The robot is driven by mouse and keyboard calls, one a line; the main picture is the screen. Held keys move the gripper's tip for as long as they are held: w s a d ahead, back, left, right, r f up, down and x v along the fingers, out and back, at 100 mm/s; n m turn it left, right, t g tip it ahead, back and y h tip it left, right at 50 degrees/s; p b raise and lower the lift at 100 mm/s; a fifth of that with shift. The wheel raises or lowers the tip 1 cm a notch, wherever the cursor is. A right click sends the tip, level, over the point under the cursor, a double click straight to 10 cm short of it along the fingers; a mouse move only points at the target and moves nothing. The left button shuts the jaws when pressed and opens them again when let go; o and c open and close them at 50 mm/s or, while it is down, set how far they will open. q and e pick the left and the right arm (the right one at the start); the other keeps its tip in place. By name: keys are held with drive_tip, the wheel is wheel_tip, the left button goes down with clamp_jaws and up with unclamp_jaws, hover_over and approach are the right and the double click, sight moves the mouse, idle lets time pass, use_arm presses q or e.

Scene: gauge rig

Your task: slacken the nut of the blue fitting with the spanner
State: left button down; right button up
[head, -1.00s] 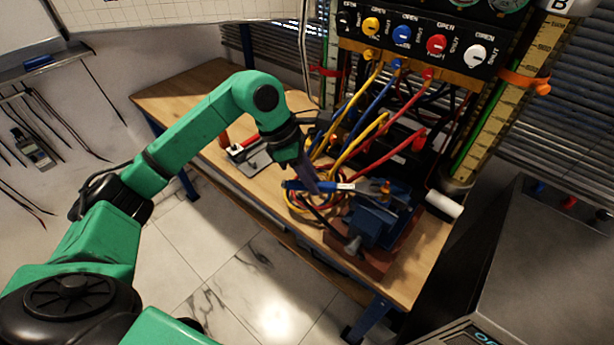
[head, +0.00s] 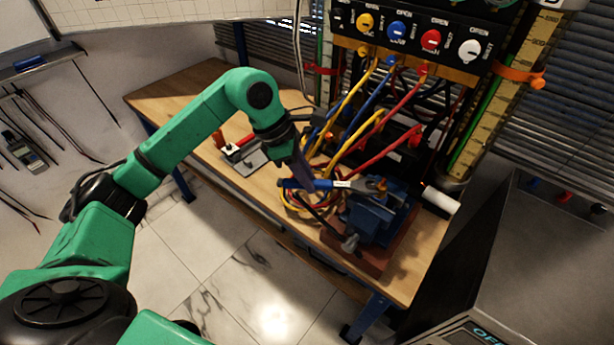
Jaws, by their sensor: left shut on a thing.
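My left gripper (head: 303,178) is shut on the spanner (head: 322,184) near the left end of its blue handle. The spanner lies roughly level, pointing right, with a white label on the handle. Its head reaches to a small brass-coloured part (head: 382,186) above the blue vise (head: 372,218). I cannot tell whether the jaws sit around a nut or only beside it. The blue fitting and its nut are too small and dark to make out clearly. My right gripper is not in view.
Yellow, blue and red hoses (head: 352,135) hang from the valve panel (head: 410,40) behind the spanner, and some coil beside the vise. A metal plate (head: 243,157) with a red-handled tool lies left on the wooden bench (head: 185,100). A white roll (head: 440,200) lies right of the vise.

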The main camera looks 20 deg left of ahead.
use_arm(q)
drive_tip(key=shift+w+d, duration=0.2)
drive_tip(key=shift+d, duration=0.3)
drive_tip(key=shift+w+d, duration=0.15)
drive_tip(key=shift+d, duration=0.35)
idle(0.4)
drive_tip(key=c, duration=1.5)
unclamp_jaws()
clamp_jaws()
drive_tip(key=shift+s+d+n+t, duration=0.25)
drive_tip(key=shift+s+d+n, duration=0.1)
drive_tip(key=shift+s+n, duration=0.35)
drive_tip(key=shift+s+d+n+t, duration=0.25)
drive_tip(key=shift+s+d+n, duration=0.05)
drive_tip(key=shift+s+n, duration=0.4)
drive_tip(key=shift+s+d+n+y+b, duration=0.4)
drive_tip(key=shift+s+d+n+b, duration=0.05)
drive_tip(key=shift+s+n, duration=0.2)
drive_tip(key=shift+s+d+n+t+y, duration=0.4)
drive_tip(key=shift+s+d+n+t, duration=0.3)
drive_tip(key=shift+s+d+n, duration=0.65)
idle(0.9)
